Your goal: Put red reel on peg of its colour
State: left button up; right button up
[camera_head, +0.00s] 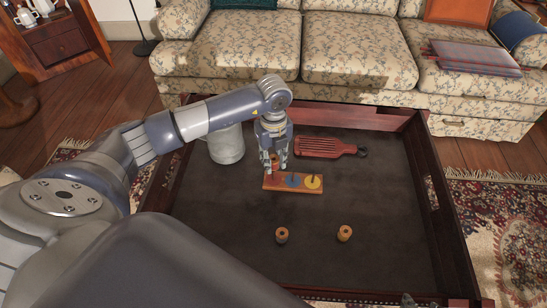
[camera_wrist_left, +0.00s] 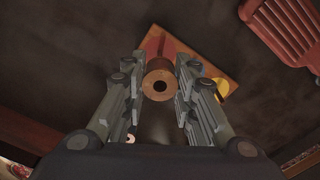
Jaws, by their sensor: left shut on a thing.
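My left gripper (camera_head: 274,165) points down over the left end of the wooden peg board (camera_head: 300,190). It is shut on the red reel (camera_head: 275,160), which looks reddish brown with a dark centre hole in the left wrist view (camera_wrist_left: 160,84). The reel is between the fingers (camera_wrist_left: 160,95), over the board's edge beside its red patch (camera_wrist_left: 156,42). I cannot tell whether the reel touches the board or a peg. The blue patch (camera_head: 293,180) and yellow patch (camera_head: 313,182) each carry an upright peg. My right gripper is not in view.
Two wooden reels, one left (camera_head: 282,235) and one right (camera_head: 345,233), stand in front of the board on the dark tray table (camera_head: 390,215). Raised rims edge the table.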

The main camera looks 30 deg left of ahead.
pick_arm(q)
jog(key=shift+f+b, duration=0.3)
jog(key=shift+f, duration=0.3)
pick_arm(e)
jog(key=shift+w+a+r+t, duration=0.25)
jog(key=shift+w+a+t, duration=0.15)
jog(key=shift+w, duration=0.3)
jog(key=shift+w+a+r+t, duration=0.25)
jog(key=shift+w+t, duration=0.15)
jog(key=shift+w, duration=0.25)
pick_arm(q)
jog(key=shift+f, duration=0.6)
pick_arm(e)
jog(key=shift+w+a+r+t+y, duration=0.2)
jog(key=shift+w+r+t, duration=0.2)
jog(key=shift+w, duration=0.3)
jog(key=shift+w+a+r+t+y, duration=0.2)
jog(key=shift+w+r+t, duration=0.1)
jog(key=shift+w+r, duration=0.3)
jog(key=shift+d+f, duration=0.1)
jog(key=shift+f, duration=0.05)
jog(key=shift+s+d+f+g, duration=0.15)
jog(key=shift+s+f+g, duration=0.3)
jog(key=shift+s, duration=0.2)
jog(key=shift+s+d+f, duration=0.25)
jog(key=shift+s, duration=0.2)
